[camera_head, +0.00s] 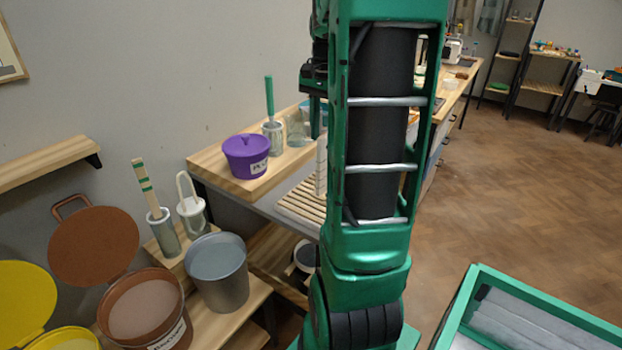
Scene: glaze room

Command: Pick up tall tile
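A pale, narrow upright piece (321,165), which looks like the tall tile, stands at the slatted wooden rack (297,208). My arm hides the space to its right, so its full width cannot be seen. My gripper (315,130) shows at the left edge of my arm, pointing down, with a green finger above and slightly left of the pale piece. The rest of the gripper is hidden behind my arm. Whether it is open or touches anything cannot be told.
A purple lidded tub (246,157), a can with a green-handled brush (272,136) and a glass jar (298,130) stand on the wooden worktop (208,160). Buckets, including a grey one (217,272), stand lower left. The floor at right (520,180) is clear.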

